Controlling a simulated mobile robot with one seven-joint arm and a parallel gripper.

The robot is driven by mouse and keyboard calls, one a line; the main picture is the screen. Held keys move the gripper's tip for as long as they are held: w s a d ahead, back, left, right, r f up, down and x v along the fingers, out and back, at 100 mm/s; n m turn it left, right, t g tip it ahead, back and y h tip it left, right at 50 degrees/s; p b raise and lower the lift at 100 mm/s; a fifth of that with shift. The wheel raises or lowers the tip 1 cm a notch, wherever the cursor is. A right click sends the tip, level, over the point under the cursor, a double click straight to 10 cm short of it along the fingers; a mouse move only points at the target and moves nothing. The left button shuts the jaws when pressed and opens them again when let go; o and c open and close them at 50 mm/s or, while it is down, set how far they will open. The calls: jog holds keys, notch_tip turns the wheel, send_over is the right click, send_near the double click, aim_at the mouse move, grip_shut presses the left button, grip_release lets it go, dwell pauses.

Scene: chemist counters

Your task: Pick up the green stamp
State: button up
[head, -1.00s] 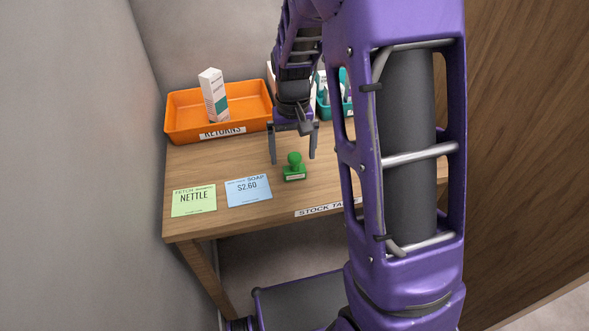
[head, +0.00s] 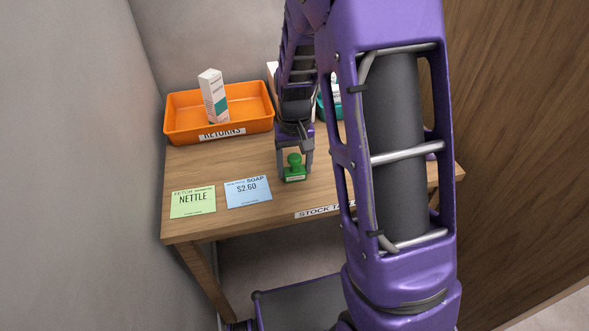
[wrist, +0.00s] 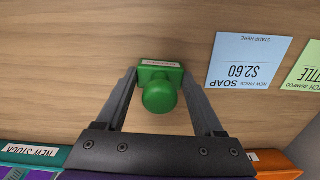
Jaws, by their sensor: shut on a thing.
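The green stamp (head: 295,169) stands upright on the wooden table, with a round knob on a rectangular base and a pale label on its front. In the wrist view the stamp (wrist: 159,93) sits between the two fingers. My gripper (head: 294,173) is down around the stamp, with a finger on either side, and is shut on it; in the wrist view my gripper (wrist: 160,78) has its fingertips at the sides of the base. The stamp appears to rest on the table.
An orange tray (head: 180,129) marked RETURNS holds a white and teal box (head: 214,96). A green NETTLE card (head: 193,201) and a blue SOAP card (head: 248,191) lie left of the stamp. A teal bin (wrist: 58,157) is behind my gripper. A wall bounds the left.

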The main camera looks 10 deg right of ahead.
aim_at(294, 156)
jog(key=shift+r, duration=0.1)
jog(key=shift+c, duration=0.3)
notch_tip(294, 156, up, 10)
jog(key=shift+f+p, duration=0.1)
jog(key=shift+p, duration=0.7)
